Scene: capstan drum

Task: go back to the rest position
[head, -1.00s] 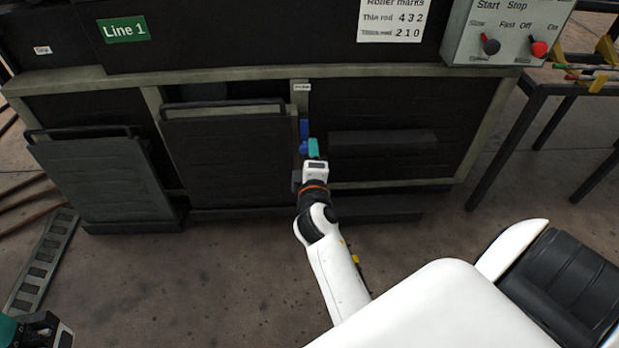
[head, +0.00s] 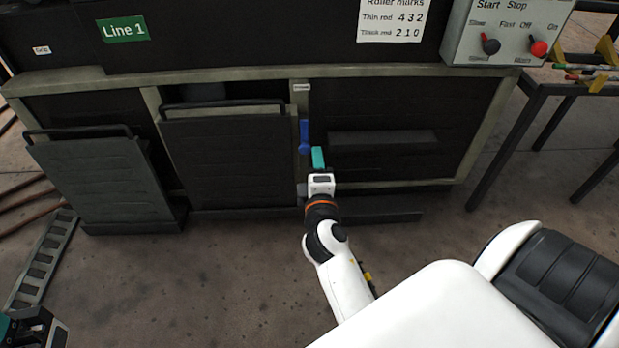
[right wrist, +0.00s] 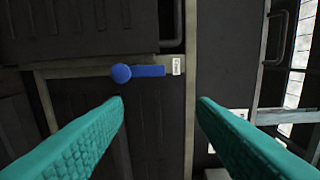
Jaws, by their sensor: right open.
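My right gripper (head: 318,158) is in front of the machine's middle post in the head view. In the right wrist view its two teal fingers (right wrist: 160,103) are wide apart with nothing between them. A blue handle (head: 304,136) is on the post just up and left of the fingertips. It also shows in the right wrist view (right wrist: 138,71), beyond the fingers and apart from them. My left gripper (head: 38,328) shows only partly at the bottom left corner of the head view, and its jaws are not clear.
Two dark panels with bar handles, a left one (head: 98,180) and a middle one (head: 228,160), lean at the machine's front. A control box (head: 508,30) with black and red knobs is at the top right. A table (head: 560,88) stands at the right. The floor in front is clear.

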